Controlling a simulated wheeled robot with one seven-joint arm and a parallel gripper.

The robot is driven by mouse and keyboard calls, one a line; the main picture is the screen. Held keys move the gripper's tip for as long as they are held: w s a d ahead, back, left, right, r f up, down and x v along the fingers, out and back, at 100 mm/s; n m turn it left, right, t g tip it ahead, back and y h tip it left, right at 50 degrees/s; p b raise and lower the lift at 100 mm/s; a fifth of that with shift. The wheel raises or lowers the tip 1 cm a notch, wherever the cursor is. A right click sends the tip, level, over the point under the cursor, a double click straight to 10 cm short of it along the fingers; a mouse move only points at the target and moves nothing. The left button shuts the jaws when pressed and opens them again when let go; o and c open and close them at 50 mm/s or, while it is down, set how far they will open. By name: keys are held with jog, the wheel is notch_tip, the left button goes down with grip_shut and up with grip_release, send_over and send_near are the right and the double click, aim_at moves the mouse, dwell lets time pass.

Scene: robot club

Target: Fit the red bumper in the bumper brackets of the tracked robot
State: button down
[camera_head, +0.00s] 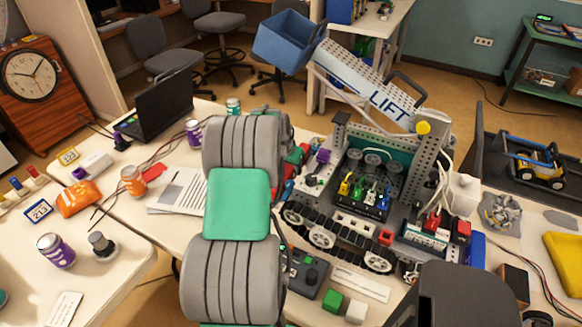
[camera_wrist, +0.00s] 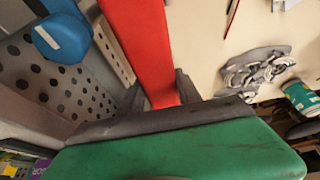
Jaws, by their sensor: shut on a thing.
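In the wrist view my gripper (camera_wrist: 160,86) is shut on the red bumper (camera_wrist: 142,40), a long flat red bar that runs from between the fingers to the top edge. In the head view my arm hides the gripper and most or all of the bumper. The tracked robot (camera_head: 325,222) stands on the table right of my arm, with black tracks, grey perforated uprights and a raised lift arm (camera_head: 365,88) with a blue bucket (camera_head: 284,41). I cannot make out the bumper brackets for sure; the robot's near left end is partly behind my arm.
A black controller (camera_head: 305,273), a green block (camera_head: 332,301) and a white block (camera_head: 356,311) lie before the robot. Left are papers (camera_head: 182,190), cans and a laptop (camera_head: 163,105). The wrist view shows a perforated grey panel (camera_wrist: 50,90), a blue part (camera_wrist: 62,38) and grey pieces (camera_wrist: 255,70).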

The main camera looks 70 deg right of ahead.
jog(key=shift+f+b, duration=0.45)
jog(key=shift+b, duration=0.25)
dwell(0.5)
jog(key=c, duration=0.7)
grip_release()
jog(key=shift+c, duration=0.2)
jog(key=shift+r+p, duration=1.65)
jog(key=shift+r, duration=1.8)
